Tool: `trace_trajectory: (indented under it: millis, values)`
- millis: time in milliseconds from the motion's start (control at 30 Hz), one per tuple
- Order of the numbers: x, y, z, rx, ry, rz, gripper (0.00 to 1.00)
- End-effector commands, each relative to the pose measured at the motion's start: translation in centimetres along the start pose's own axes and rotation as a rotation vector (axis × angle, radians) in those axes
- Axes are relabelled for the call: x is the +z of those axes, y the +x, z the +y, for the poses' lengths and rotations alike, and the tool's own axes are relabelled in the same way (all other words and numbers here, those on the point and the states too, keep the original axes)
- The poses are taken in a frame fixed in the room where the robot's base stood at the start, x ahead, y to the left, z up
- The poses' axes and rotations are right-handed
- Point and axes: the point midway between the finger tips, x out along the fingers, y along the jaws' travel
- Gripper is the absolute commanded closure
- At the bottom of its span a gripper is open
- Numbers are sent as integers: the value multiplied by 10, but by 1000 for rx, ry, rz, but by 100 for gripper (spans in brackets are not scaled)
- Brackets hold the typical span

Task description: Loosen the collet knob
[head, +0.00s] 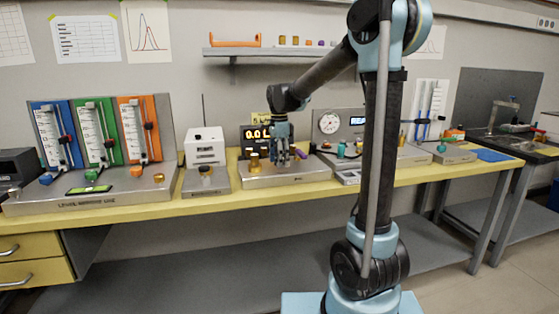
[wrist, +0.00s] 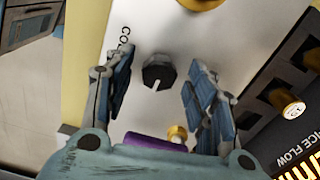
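The knob (wrist: 158,72) is black and faceted, with a pale pointer line, on a light metal panel in the wrist view. A label starting with "CO" stands beside it, its rest hidden by a finger. My gripper (wrist: 160,82) is open, one finger on each side of the knob, with gaps between fingers and knob. In the head view my gripper (head: 281,157) points down over the metal instrument base (head: 258,180) at mid-bench. The knob cannot be made out there. Height above the knob is hard to tell.
A purple part (wrist: 155,141) and a small brass knob (wrist: 178,134) lie close to my gripper. A larger brass part (wrist: 200,3) sits at the top edge. A lit display (head: 256,133) stands behind my gripper. A white box (head: 204,146) stands to the left.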

Motion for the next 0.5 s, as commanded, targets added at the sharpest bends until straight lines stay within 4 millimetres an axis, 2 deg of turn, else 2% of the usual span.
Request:
trace_trajectory:
  millis: [33, 167, 200, 500]
  values:
    - [0, 0, 0, 0, 0, 0, 60]
    - [0, 0, 0, 0, 0, 0, 89]
    - [0, 0, 0, 0, 0, 0, 93]
    - [0, 0, -1, -2, -22, 0, 93]
